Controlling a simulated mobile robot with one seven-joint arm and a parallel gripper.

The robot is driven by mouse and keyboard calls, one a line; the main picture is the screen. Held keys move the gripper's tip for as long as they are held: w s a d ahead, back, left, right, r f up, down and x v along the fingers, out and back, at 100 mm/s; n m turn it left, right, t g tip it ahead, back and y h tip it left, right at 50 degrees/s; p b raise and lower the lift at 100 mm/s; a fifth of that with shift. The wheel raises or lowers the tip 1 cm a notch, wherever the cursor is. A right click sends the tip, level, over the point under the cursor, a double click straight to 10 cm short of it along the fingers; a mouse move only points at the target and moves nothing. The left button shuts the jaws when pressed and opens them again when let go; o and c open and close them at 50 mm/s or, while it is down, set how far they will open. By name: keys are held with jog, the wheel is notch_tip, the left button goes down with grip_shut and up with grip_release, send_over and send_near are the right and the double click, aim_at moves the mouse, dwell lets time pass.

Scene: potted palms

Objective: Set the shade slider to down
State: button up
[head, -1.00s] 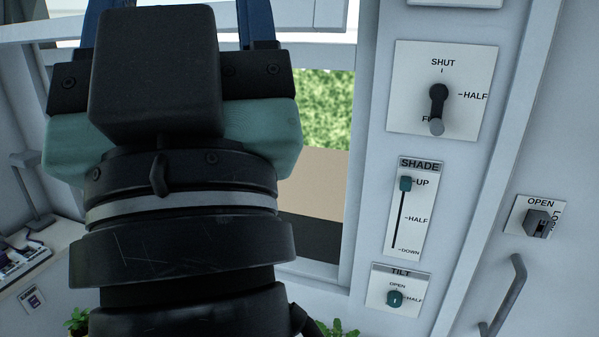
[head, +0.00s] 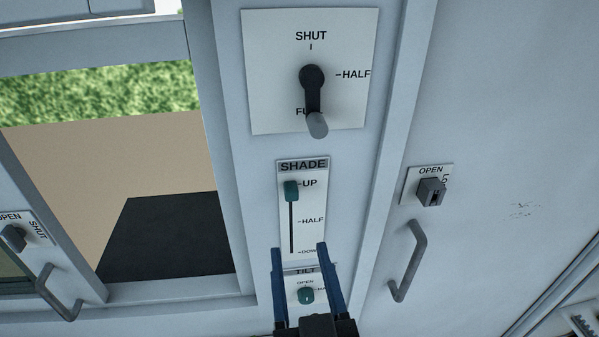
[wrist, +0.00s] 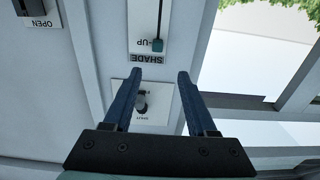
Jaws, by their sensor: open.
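The shade slider (head: 291,190) is a teal knob at the UP end of a dark vertical slot on a white plate labelled SHADE (head: 314,212). HALF is marked midway and DOWN at the bottom, partly covered by a fingertip. My gripper (head: 299,248) is open and empty, its two blue fingers pointing up in front of the plate's lower end and the tilt panel. In the wrist view, the panels appear upside down; the slider knob (wrist: 157,45) shows beyond the gap between the fingertips (wrist: 161,75), apart from them.
Above the slider is a dark lever (head: 314,90) marked SHUT, HALF and a partly hidden third label. Below is the teal tilt knob (head: 306,295), between my fingers in the head view. To the right are an OPEN latch (head: 431,191) and a grey handle (head: 411,262). A window opening is left.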

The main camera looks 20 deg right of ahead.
aim_at(292, 197)
jog(key=b+x, duration=0.1)
jog(key=x, duration=1)
jog(key=shift+w+d+f+b, duration=0.1)
jog(key=shift+d+f+b, duration=0.05)
jog(key=shift+d+b, duration=0.2)
jog(key=shift+w+d+f, duration=0.1)
jog(key=shift+w, duration=0.45)
jog(key=shift+c, duration=0.3)
grip_shut()
dwell(0.5)
